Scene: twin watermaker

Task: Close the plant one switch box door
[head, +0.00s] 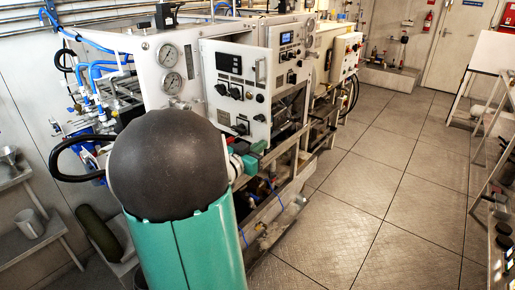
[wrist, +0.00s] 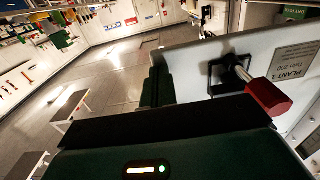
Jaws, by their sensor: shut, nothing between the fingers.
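In the wrist view a white panel (wrist: 190,70) with a grey label reading "PLANT 1" (wrist: 294,62) fills the right side. A red knob (wrist: 268,97) on a metal stem and a black square frame (wrist: 228,74) sit on or by it. My gripper (wrist: 157,84) is shut and empty, left of the knob, close to the panel's left edge; I cannot tell whether it touches. In the head view a white switch panel (head: 232,105) with a display, black knobs and a bar handle stands at the front of the machine. The door's hinge and gap are not clear.
A second switch panel (head: 290,48) and a further box (head: 346,58) lie behind. Tiled floor (head: 380,200) is free at right. A rack (head: 497,125) stands at the right edge.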

